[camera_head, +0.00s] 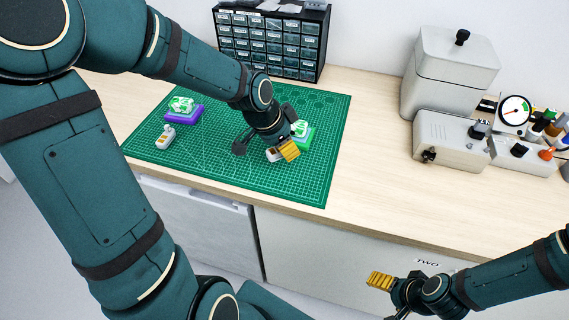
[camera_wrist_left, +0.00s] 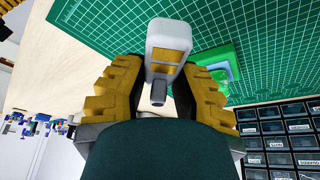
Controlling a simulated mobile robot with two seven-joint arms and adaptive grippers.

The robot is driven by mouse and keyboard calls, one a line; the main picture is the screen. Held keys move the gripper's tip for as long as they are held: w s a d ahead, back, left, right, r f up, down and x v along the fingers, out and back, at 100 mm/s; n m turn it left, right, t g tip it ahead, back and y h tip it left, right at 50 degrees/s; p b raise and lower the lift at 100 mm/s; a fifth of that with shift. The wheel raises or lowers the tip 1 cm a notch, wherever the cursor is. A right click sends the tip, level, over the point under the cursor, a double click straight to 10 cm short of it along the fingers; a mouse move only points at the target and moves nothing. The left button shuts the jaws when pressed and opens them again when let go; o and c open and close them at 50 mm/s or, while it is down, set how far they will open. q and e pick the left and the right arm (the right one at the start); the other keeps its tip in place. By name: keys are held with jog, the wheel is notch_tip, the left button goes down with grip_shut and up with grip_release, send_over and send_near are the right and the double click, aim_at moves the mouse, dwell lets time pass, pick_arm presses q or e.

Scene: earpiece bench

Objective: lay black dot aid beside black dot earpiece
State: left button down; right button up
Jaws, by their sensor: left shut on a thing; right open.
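My left gripper (camera_head: 284,150) is shut on a small white hearing aid (camera_head: 271,155) with yellow panels and a grey stub. The wrist view shows the aid (camera_wrist_left: 165,48) between the yellow fingers (camera_wrist_left: 160,90), over the green mat. A green holder (camera_head: 305,143) with a pale earpiece (camera_head: 301,128) stands close beside this gripper, partly hidden by it. A purple holder (camera_head: 183,115) carries another pale earpiece (camera_head: 182,104). A second white aid (camera_head: 166,137) stands on the mat in front of it. No black dot is legible on any piece. My right gripper (camera_head: 381,281) is open, away from the mat.
The green cutting mat (camera_head: 240,185) lies on the wooden bench (camera_head: 375,150). A black drawer cabinet (camera_head: 272,45) stands behind it. A lidded grey box (camera_head: 447,75), a grey device (camera_head: 449,138) and a gauge (camera_head: 514,110) stand at the right. The mat's front middle is clear.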

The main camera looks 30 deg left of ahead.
aim_at(289, 165)
pick_arm(q)
jog(key=shift+f+b, duration=0.65)
jog(key=shift+f, duration=2)
jog(key=shift+f, duration=0.1)
jog(key=c, duration=0.8)
grip_release()
jog(key=shift+f, duration=0.1)
jog(key=shift+a+r, duration=0.1)
jog(key=shift+r, duration=0.35)
jog(key=p+v, duration=0.3)
jog(key=v, duration=0.8)
jog(key=shift+s+r, duration=0.15)
jog(key=shift+r, duration=0.1)
